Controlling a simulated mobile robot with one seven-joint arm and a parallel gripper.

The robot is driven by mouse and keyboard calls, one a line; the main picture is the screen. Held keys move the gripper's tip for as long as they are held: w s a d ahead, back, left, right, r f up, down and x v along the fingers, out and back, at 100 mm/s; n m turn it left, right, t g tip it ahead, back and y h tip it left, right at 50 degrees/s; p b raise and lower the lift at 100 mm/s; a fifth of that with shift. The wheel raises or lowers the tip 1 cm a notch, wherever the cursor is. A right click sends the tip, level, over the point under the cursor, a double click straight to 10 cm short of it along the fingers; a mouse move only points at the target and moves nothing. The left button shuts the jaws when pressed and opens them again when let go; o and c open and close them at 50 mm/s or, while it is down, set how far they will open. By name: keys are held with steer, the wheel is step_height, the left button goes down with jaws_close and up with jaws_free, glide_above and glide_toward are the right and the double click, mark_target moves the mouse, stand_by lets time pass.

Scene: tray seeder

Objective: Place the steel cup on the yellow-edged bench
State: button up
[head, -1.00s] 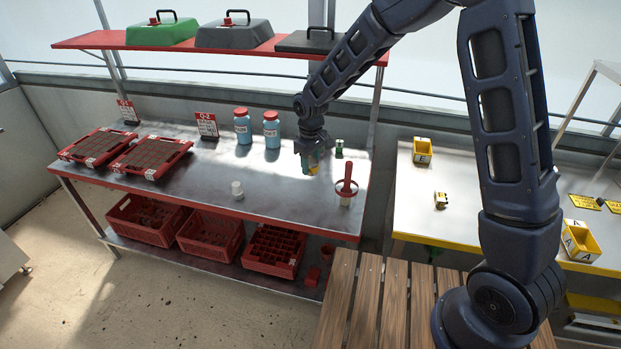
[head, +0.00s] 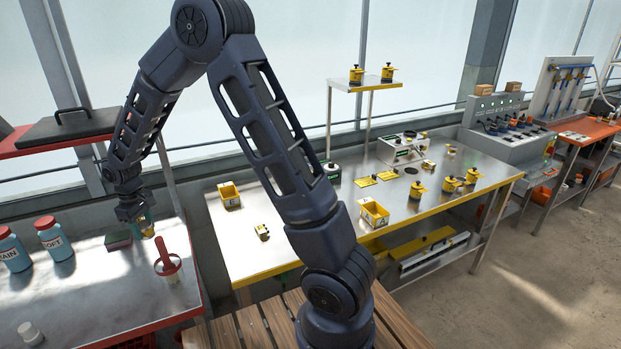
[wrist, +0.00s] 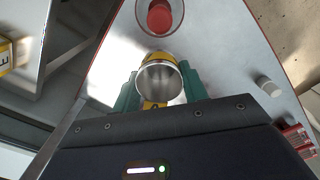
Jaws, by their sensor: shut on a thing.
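The steel cup (wrist: 160,80) shows in the wrist view with its round, shiny open mouth towards the camera and yellow at its rim and below it. My gripper (head: 136,214) is shut on it, with a green finger on each side. In the head view the gripper is above the right part of the red-edged table, and the cup is small and mostly hidden there. The yellow-edged bench (head: 230,250) stands to the right of that table, across a gap. I cannot tell the cup's height above the table.
On the bench are yellow bins (head: 374,213), a small yellow-black item (head: 262,232) and several yellow pots. The bench's near left part has bare room.

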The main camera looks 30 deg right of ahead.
steer(key=w+d+f+m, duration=0.2)
steer(key=w+d+m, duration=0.35)
steer(key=d, duration=0.85)
steer(key=w+d+f+m, duration=0.2)
steer(key=w+d+m, duration=0.3)
steer(key=d, duration=1)
steer(key=w+d+f+m, duration=0.2)
steer(key=w+d+m, duration=0.3)
steer(key=d, duration=0.9)
steer(key=s+d+r+m, duration=0.1)
steer(key=d+r+m, duration=0.1)
steer(key=d+m, duration=0.55)
steer(key=s+d+r+m, duration=0.15)
steer(key=d+m, duration=0.35)
steer(key=d, duration=0.5)
steer(key=s+d+r+m, duration=0.4)
steer(key=d+r+m, duration=0.65)
steer(key=m, duration=0.35)
steer(key=f, duration=2)
steer(key=shift+w+d, duration=0.2)
steer(key=shift+d, duration=0.2)
